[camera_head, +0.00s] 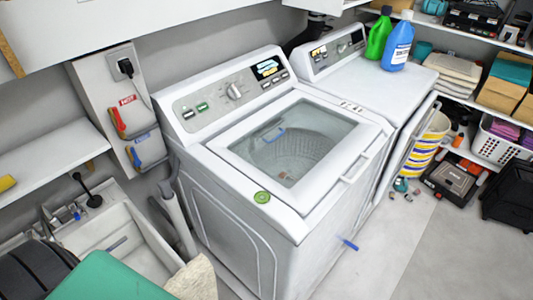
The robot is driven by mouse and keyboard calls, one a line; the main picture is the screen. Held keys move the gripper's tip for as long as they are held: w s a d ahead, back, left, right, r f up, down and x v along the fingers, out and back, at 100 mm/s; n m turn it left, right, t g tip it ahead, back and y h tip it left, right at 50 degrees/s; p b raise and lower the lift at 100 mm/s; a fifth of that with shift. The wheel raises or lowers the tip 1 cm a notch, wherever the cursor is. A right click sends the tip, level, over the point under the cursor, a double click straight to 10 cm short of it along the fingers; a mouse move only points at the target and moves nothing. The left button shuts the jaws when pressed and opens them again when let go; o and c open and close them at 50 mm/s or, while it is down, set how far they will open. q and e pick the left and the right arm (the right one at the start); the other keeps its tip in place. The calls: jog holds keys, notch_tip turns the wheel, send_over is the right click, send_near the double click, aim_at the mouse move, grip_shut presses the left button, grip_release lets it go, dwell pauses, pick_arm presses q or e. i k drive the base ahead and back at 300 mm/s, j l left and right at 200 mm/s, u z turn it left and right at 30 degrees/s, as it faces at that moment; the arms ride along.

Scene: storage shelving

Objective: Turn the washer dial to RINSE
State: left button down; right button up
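The white top-load washer (235,200) stands in the middle of the view, with its glass lid (290,140) shut. Its sloped control panel (205,100) faces me at the back. The round dial (234,91) sits near the panel's middle, between small buttons on the left and a lit display (267,68) on the right. The dial's labels and pointer are too small to read. Neither of my grippers is in view, and nothing touches the dial.
A second white machine (370,90) stands to the right, with a green bottle (379,35) and a blue bottle (397,45) on top. A utility sink (125,245) is at left. Stocked shelves line the right. Open floor (390,250) lies at front right.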

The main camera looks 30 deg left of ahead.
aim_at(233, 92)
jog(key=i+l+u, duration=0.1)
jog(key=u, duration=0.3)
jog(key=i+l+u, duration=0.1)
jog(key=u, duration=0.3)
jog(key=k+l, duration=0.05)
jog(key=l, duration=0.05)
